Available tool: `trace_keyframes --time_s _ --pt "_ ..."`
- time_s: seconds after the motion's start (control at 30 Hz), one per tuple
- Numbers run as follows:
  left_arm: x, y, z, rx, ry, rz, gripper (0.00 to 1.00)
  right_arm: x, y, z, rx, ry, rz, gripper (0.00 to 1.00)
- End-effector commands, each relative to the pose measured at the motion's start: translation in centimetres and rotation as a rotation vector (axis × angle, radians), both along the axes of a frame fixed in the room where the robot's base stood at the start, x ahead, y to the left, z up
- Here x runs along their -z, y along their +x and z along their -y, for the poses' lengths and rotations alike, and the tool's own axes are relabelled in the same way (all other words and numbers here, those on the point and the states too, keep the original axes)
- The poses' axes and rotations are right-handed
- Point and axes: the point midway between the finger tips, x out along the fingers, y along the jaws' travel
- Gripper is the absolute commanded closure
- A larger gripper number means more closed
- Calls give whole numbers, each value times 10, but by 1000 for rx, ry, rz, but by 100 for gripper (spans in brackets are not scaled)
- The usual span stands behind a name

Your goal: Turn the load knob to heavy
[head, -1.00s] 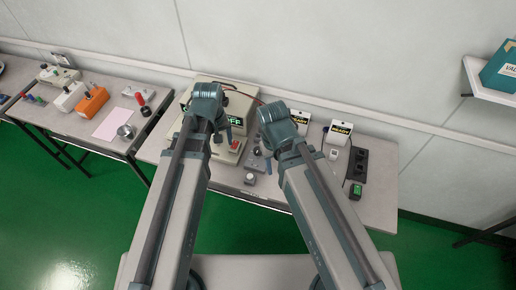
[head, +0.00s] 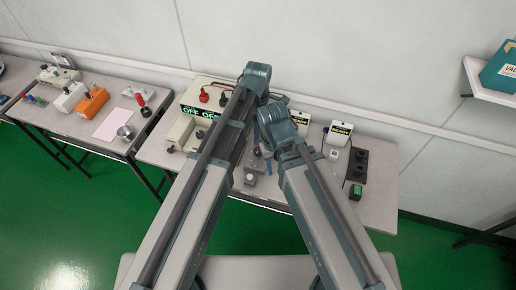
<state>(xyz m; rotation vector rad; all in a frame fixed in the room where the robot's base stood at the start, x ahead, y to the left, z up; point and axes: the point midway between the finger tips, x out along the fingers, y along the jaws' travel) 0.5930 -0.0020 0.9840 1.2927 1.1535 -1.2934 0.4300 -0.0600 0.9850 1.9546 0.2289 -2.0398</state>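The test bench (head: 375,205) holds a large cream tester with a green-lit display reading OFF (head: 190,111), partly hidden by my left arm. Black knobs stand on cream casing left of that arm; one knob (head: 199,134) shows clearly. Another dark knob (head: 257,151) shows between my arms. I cannot read which is the load knob. My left gripper (head: 263,130) points down between the two arms, mostly hidden by its wrist. My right gripper (head: 268,165) is low beside the dark knob, mostly hidden by its arm. I cannot see either gripper's opening or any contact.
Two small boxes labelled READY, one of them clear at the right (head: 339,134), stand at the back. A black socket strip (head: 357,164) and a green-topped device (head: 355,191) are at the right. A side table (head: 75,130) at the left holds an orange device (head: 93,103).

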Motion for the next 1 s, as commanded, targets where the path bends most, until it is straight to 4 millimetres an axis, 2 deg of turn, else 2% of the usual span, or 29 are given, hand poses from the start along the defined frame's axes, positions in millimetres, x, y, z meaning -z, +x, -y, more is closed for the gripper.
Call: trace_keyframes --time_s 0.17,0.37,1.0 --pt "8 0 0 2 0 0 24 8 0 0 0 0 0 50" --pt "27 0 0 2 0 1 24 27 0 0 0 0 0 50" --pt "114 0 0 3 0 1 24 114 0 0 1 0 0 50"
